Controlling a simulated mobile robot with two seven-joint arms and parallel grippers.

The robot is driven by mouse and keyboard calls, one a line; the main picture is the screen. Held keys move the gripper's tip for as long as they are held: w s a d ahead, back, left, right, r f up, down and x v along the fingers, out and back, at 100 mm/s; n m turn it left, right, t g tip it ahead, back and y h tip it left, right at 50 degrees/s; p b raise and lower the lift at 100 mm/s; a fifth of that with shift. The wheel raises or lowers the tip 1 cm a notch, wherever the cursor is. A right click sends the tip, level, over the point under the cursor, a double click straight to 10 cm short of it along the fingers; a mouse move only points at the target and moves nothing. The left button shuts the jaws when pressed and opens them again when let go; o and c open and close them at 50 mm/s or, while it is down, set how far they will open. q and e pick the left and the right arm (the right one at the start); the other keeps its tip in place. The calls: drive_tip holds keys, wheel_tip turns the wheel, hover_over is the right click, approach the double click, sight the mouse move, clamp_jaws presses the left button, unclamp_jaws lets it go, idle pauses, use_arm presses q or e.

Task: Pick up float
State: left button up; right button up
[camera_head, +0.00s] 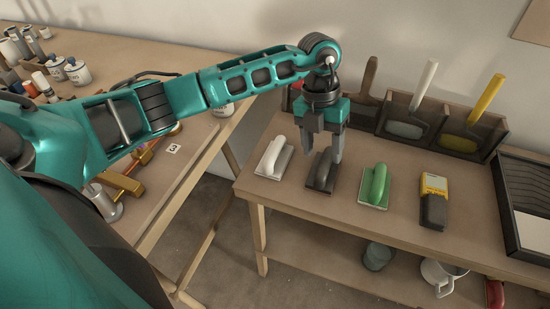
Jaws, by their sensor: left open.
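Three floats lie in a row on the right-hand workbench. One has a white handle (271,156), one is dark grey or black (321,175), and one has a green handle (376,184). My left gripper (322,155) points down at the dark float, fingers apart, with nothing between them that I can make out. The fingers overlap the dark float's far part in the picture; whether they touch it I cannot tell. My right gripper is out of view.
A yellow and black device (433,200) lies right of the green float. Wooden bins with a white-handled tool (424,85) and a yellow-handled tool (486,98) stand behind. A black tray (508,195) is at the right. The bench's front strip is clear.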

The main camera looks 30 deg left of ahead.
use_arm(q)
drive_tip(key=w+a+r+n+y, duration=0.25)
drive_tip(key=a+r+y, duration=0.2)
drive_tip(key=a, duration=0.45)
drive_tip(key=b, duration=0.1)
hover_over(278, 144)
drive_tip(key=d, duration=0.2)
wheel_tip(278, 144, down, 7)
drive_tip(key=shift+m+t, duration=0.25)
drive_tip(key=shift+t, duration=0.15)
drive_tip(key=shift+a+f+b, duration=0.15)
drive_tip(key=shift+a+f, duration=0.2)
drive_tip(key=shift+f, duration=0.65)
drive_tip(key=shift+a+f+b, duration=0.15)
drive_tip(key=shift+a+f, duration=0.15)
drive_tip(key=shift+f, duration=0.65)
drive_tip(key=shift+a+f+b, duration=0.15)
drive_tip(key=shift+a+f, duration=0.2)
drive_tip(key=shift+f, duration=0.65)
drive_tip(key=shift+c, duration=0.2)
clamp_jaws()
